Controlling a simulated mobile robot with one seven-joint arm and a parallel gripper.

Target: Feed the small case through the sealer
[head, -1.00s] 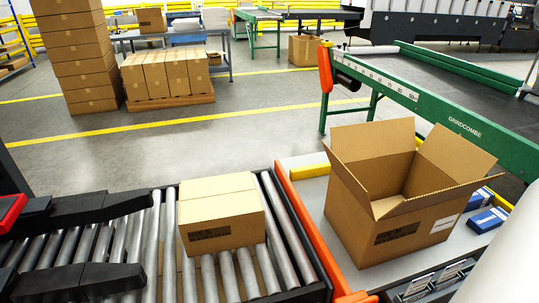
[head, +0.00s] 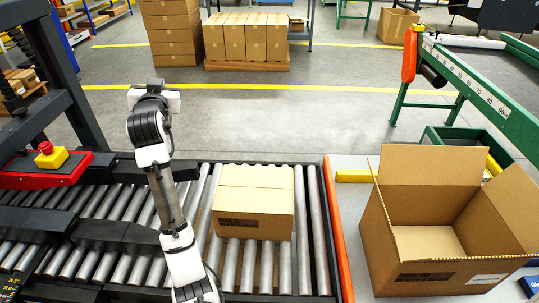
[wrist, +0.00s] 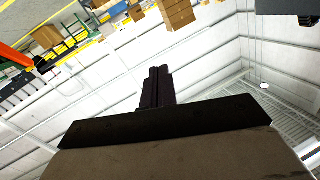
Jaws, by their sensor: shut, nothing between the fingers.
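The small case (head: 253,203) is a brown carton with its top flaps folded down and a seam across the top. It sits upright on the metal roller conveyor (head: 229,270), right of the sealer (head: 72,95). The sealer has a dark frame, black side guides and a red panel with a red button on a yellow base. My arm stands between sealer and case in the head view, apart from the case as far as I can tell. In the wrist view my gripper (wrist: 158,86) has its dark fingers together, holding nothing, with ceiling and distant cartons beyond.
An orange rail (head: 338,240) edges the conveyor on the right. Beyond it a large open carton (head: 425,245) stands on a grey bench. A green machine frame (head: 480,85) is behind it. The floor behind the conveyor is clear.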

